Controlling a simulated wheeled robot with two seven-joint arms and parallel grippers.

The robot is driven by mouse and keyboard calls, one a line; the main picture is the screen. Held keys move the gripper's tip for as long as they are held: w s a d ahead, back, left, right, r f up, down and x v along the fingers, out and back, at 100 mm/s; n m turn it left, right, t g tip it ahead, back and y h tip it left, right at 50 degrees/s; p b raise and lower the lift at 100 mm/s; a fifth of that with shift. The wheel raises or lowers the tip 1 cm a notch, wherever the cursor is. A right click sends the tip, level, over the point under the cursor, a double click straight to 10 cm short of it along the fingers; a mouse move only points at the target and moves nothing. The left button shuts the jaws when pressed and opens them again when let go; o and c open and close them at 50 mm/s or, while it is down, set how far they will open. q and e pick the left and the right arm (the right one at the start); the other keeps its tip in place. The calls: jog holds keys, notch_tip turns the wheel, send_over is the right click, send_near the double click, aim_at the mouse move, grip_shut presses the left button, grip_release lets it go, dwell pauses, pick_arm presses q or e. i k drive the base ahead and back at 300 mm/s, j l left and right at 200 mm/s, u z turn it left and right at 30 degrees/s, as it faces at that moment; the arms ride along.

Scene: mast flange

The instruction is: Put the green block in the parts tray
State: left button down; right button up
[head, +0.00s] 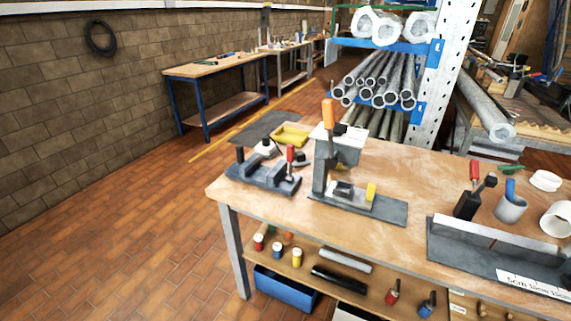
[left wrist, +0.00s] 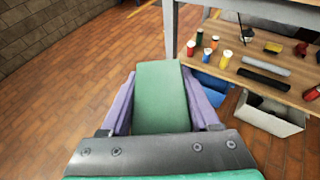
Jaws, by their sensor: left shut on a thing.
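The green block (left wrist: 160,92) is held between the two purple fingers of my left gripper (left wrist: 159,78) in the left wrist view. It is in the air over the brick floor, beside the workbench's front leg. Neither the block nor either of my grippers shows in the head view. A shallow yellow tray (head: 291,135) lies at the far left of the workbench top in the head view. It is the only open tray I see on the bench top, and I cannot tell whether it is the parts tray.
The workbench (head: 385,232) carries a dark vise (head: 262,176), a press with an orange handle (head: 329,165) and a long grey fixture (head: 490,252). The floor at left is clear.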

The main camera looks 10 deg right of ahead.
aim_at(292, 136)
jog(key=i+j+u, duration=0.3)
jog(key=u, duration=0.15)
jog(key=i+j+u, duration=0.1)
jog(key=i+u, duration=0.75)
jog(key=i+j, duration=0.1)
jog(key=i, duration=0.4)
jog(key=i+j, duration=0.15)
jog(key=i, duration=0.3)
jog(key=i+j, duration=0.1)
jog(key=i, duration=0.4)
jog(key=i+z, duration=0.15)
jog(key=z, duration=0.35)
jog(key=i+z, duration=0.2)
jog(key=z, duration=0.3)
jog(key=i+z, duration=0.15)
jog(key=z, duration=0.35)
jog(key=i+j+z, duration=0.15)
jog(key=z, duration=0.35)
jog(key=i+j+z, duration=0.1)
jog(key=z, duration=0.4)
jog(key=j, duration=0.1)
